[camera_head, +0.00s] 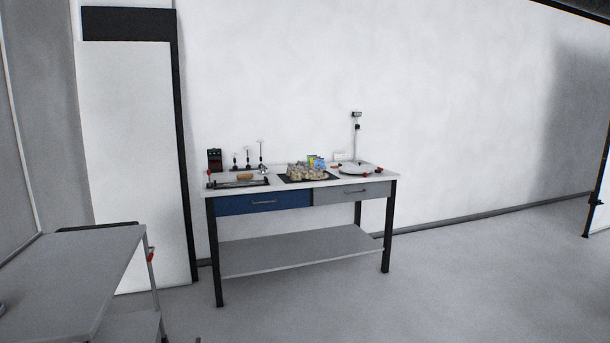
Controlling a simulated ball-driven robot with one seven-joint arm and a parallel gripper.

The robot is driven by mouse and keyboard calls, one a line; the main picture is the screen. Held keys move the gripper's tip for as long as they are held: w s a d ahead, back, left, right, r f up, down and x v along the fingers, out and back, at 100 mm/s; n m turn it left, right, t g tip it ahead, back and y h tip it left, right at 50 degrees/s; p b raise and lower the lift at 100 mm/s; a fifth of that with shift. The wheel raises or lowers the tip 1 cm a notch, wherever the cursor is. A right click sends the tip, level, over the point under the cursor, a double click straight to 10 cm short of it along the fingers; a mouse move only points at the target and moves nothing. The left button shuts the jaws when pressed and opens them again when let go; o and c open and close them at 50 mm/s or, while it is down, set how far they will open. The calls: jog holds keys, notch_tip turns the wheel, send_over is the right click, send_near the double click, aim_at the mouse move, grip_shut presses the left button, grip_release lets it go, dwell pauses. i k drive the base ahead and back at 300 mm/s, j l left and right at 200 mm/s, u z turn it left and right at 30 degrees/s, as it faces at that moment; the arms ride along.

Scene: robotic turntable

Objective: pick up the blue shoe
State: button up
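I cannot make out a blue shoe for certain. A small bluish-grey thing (2,308) is cut off by the left edge of the picture, on the near grey table; too little of it shows to tell what it is. My gripper is not in view.
A workbench (297,262) with a blue drawer (263,201) and a grey drawer (350,193) stands against the white wall. A dark tray (322,180) with jumbled items lies on it. The grey table (62,290) is at the left front. Open floor (470,275) lies right.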

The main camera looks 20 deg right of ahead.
aim_at(300, 165)
jog(key=i+u, duration=0.1)
jog(key=i, duration=3.1)
